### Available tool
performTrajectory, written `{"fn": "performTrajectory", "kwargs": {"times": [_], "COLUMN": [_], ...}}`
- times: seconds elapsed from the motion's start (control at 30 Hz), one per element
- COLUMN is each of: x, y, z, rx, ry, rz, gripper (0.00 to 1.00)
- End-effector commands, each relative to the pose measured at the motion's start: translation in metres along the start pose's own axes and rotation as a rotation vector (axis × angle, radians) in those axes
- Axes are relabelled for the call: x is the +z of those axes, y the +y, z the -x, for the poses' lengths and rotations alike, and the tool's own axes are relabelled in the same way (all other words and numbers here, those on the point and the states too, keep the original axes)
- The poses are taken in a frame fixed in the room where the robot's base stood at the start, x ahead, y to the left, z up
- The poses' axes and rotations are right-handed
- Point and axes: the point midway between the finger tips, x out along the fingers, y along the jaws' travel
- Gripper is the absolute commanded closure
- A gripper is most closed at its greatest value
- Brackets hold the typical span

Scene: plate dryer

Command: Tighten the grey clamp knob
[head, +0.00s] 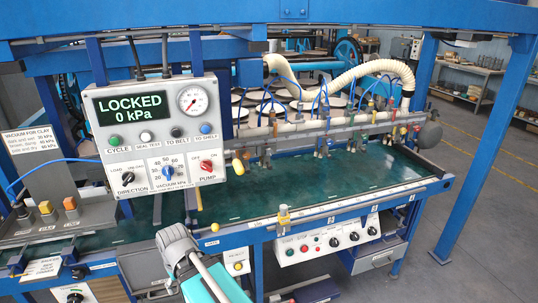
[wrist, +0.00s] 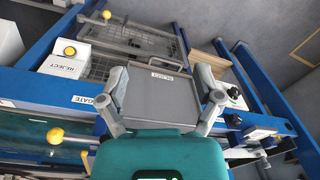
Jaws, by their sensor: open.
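A dark grey rounded knob-like part (head: 430,135) sits at the right end of the long rail above the green belt. I cannot tell for certain that it is the clamp knob. My gripper (wrist: 161,85) is open and empty in the wrist view, its two grey fingers spread wide. In the head view my arm's end is low in the middle, in front of the machine's front edge and well left of the grey part. No grey clamp knob shows clearly between the fingers.
The control box (head: 155,135) reads LOCKED, 0 kPa and hangs above the green belt (head: 330,185). A yellow ball-ended GATE handle (wrist: 55,135) is left of my fingers. A wire basket (wrist: 130,45) and blue frame bars are close by. Open floor (head: 490,230) lies right.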

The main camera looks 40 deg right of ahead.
Motion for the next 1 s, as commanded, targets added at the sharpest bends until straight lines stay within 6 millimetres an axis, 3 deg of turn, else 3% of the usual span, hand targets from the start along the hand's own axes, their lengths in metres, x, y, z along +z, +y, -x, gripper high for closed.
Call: {"fn": "performTrajectory", "kwargs": {"times": [0.27, 0.47, 0.77, 1.0], "x": [-0.05, -0.095, -0.149, -0.172], "y": [0.023, 0.056, 0.136, 0.225], "z": [0.0, 0.014, 0.05, 0.086], "rx": [-0.17, -0.278, -0.327, -0.266], "ry": [0.197, 0.423, 0.794, 1.083], "rz": [0.042, 0.057, 0.018, -0.07], "gripper": [0.16, 0.16, 0.16, 0.16]}}
